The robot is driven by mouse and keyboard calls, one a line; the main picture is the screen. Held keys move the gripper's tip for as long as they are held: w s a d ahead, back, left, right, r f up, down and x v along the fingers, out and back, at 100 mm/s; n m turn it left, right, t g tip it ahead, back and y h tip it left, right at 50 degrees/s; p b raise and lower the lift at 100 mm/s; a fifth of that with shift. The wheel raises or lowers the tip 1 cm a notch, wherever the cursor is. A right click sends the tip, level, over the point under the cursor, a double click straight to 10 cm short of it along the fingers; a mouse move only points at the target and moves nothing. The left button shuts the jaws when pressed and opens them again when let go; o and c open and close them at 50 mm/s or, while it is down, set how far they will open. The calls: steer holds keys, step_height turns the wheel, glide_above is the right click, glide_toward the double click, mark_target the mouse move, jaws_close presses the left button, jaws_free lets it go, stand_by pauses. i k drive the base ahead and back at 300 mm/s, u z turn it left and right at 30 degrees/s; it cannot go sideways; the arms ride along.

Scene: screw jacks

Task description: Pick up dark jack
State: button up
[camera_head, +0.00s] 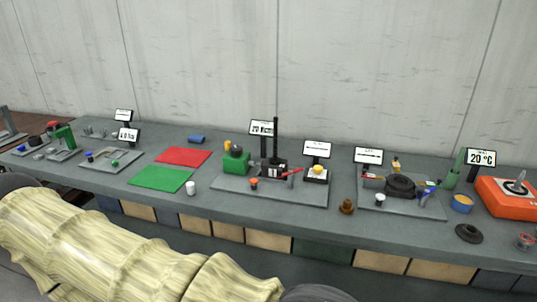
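No thing is plainly the dark jack at this size. A small brown, stepped piece (347,207) stands upright near the front of the grey bench, right of the middle. A black, low, round piece (469,233) lies near the front edge farther right. A larger black round body (401,186) sits on the right grey plate. My cream-covered arm crosses the lower left, in front of the bench. My gripper is not in view.
The grey bench (225,204) runs along a wall. Upright signs stand behind.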

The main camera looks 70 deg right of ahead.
mark_target(270, 167)
steer(key=z, duration=0.6)
steer(key=i, duration=0.7)
steer(key=z, duration=0.85)
